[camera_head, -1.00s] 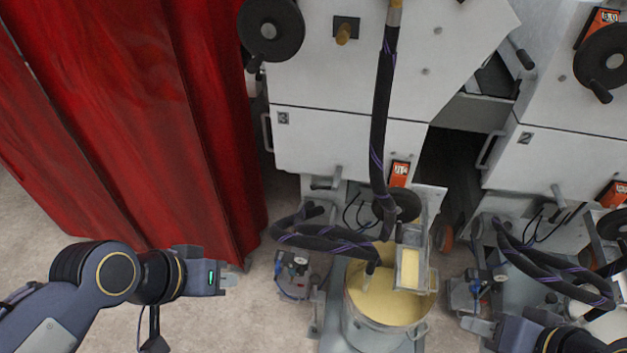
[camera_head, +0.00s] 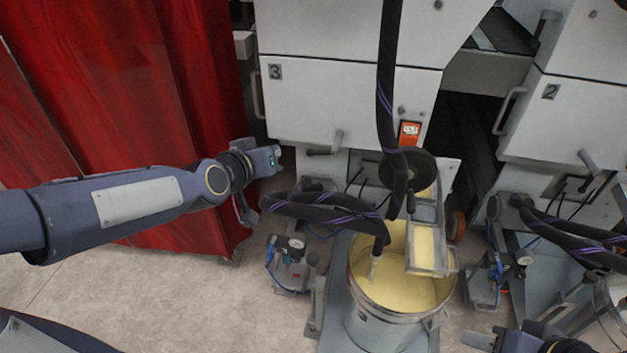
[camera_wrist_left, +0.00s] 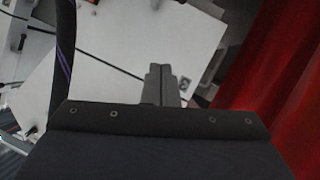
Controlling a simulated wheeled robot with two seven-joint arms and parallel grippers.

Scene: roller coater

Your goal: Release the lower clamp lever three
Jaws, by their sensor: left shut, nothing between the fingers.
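Machine three (camera_head: 340,105) is a white cabinet with a "3" label (camera_head: 275,72). A small clamp lever (camera_head: 325,150) with a dark grip sits under its lower panel edge. My left gripper (camera_head: 277,154) is just left of that lever, apart from it, at about the same height in the picture. In the left wrist view its fingers (camera_wrist_left: 161,84) are together and empty, with white panels beyond. I cannot make out the lever in the wrist view. My right gripper (camera_head: 481,340) shows only partly at the bottom right; its fingers are too small to read.
A red curtain (camera_head: 110,100) hangs behind my left arm. A thick black hose (camera_head: 385,90) hangs in front of machine three, above a pot of yellow fluid (camera_head: 385,320). A dark handwheel (camera_head: 408,168) is right of the lever. Machine two (camera_head: 570,120) stands at right.

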